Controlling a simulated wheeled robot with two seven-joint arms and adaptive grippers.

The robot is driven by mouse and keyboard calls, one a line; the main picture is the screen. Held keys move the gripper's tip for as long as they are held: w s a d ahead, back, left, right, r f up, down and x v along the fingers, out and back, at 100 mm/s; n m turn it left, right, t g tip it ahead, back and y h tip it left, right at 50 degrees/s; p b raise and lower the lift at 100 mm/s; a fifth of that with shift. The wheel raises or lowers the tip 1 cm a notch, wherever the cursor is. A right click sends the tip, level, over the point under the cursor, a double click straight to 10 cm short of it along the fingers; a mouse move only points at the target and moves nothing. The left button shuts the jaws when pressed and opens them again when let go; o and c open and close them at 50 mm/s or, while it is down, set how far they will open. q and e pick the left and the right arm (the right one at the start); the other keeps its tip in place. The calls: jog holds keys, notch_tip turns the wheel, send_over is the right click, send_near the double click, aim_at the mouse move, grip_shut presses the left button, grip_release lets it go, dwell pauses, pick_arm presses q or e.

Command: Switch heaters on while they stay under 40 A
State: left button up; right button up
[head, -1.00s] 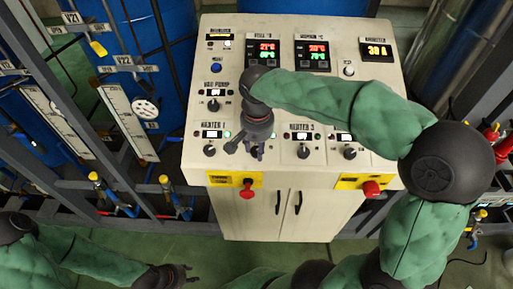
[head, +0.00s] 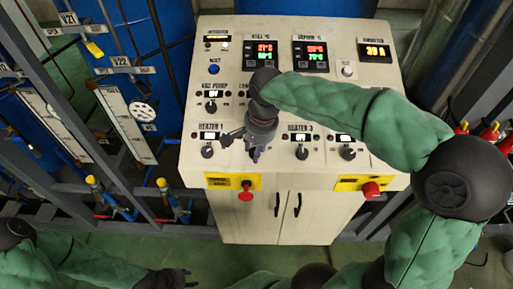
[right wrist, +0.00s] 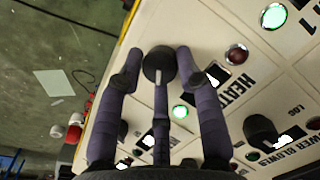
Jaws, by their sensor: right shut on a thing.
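The cream control panel (head: 330,95) fills the middle of the head view, with a row of heater knobs along its lower part. My right gripper (head: 256,152) is down at the second heater position. In the right wrist view its dark fingers close around a black knob (right wrist: 158,65). The heater 1 knob (head: 208,151) is left of it; two more knobs (head: 302,152) and (head: 348,153) are free to the right. The ammeter (head: 376,52) shows thirty-something A, last digit unclear. My left gripper (head: 180,278) hangs low, away from the panel.
Red buttons on yellow plates, left (head: 245,191) and right (head: 371,189), stick out below the knobs. The vacuum pump knob (head: 211,107) is above heater 1. Pipes and a blue tank (head: 165,60) stand at left. Floor in front is open.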

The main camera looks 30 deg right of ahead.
jog(key=shift+s+a+f, duration=0.15)
jog(key=shift+a+f, duration=0.1)
jog(key=shift+f, duration=0.1)
jog(key=o, duration=1)
jog(key=shift+c, duration=0.2)
jog(key=shift+o, duration=0.7)
jog(key=shift+a+r, duration=0.1)
jog(key=shift+r, duration=0.05)
jog(key=shift+r, duration=0.1)
jog(key=shift+d+r, duration=0.15)
jog(key=shift+d, duration=0.05)
notch_tip(320, 180, up, 12)
jog(key=s, duration=0.1)
jog(key=shift+d+f, duration=0.2)
jog(key=shift+f, duration=0.05)
